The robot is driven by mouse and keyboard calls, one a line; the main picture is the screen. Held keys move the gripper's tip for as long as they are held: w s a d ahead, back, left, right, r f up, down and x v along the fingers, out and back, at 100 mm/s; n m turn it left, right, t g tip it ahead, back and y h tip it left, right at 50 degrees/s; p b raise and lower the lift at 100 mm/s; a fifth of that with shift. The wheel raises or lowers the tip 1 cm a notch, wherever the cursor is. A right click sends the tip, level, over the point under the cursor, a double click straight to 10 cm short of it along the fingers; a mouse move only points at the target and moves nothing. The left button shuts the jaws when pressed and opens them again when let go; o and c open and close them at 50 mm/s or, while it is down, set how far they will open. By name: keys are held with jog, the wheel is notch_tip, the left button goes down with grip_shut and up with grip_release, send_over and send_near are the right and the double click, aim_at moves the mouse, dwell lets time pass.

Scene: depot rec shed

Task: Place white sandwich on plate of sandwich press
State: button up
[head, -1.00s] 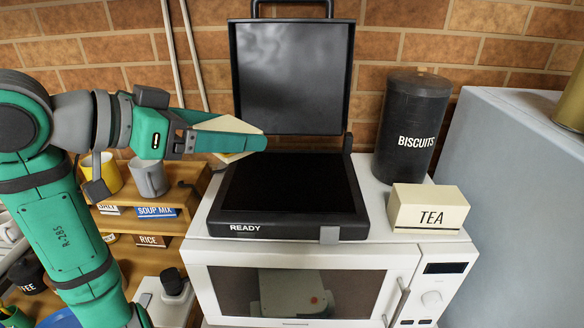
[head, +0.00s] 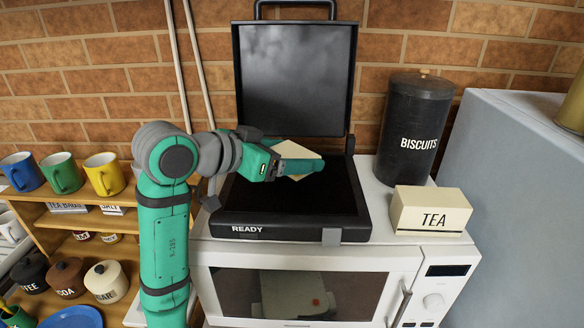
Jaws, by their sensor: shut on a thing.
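The white sandwich (head: 293,150) is a pale slab held in my gripper (head: 300,166), which is shut on it. The green fingers cover part of its near side. The sandwich is tilted and shows over the black lower plate of the sandwich press (head: 315,196). Whether it touches the plate I cannot tell; it appears to be above it. The press stands open, its lid (head: 295,75) upright at the back, and its front is marked READY.
The press sits on a white microwave (head: 400,262). A black BISCUITS canister (head: 411,125) and a cream TEA box (head: 430,212) stand to its right. A shelf with mugs (head: 104,174) and lidded jars (head: 106,280) is at left. A grey cabinet (head: 520,190) is at far right.

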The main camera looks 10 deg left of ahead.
jog(key=shift+w+f, duration=0.1)
jog(key=shift+f, duration=1.55)
jog(key=shift+f, duration=0.1)
jog(key=o, duration=0.8)
jog(key=v, duration=1.2)
jog(key=shift+d, duration=0.15)
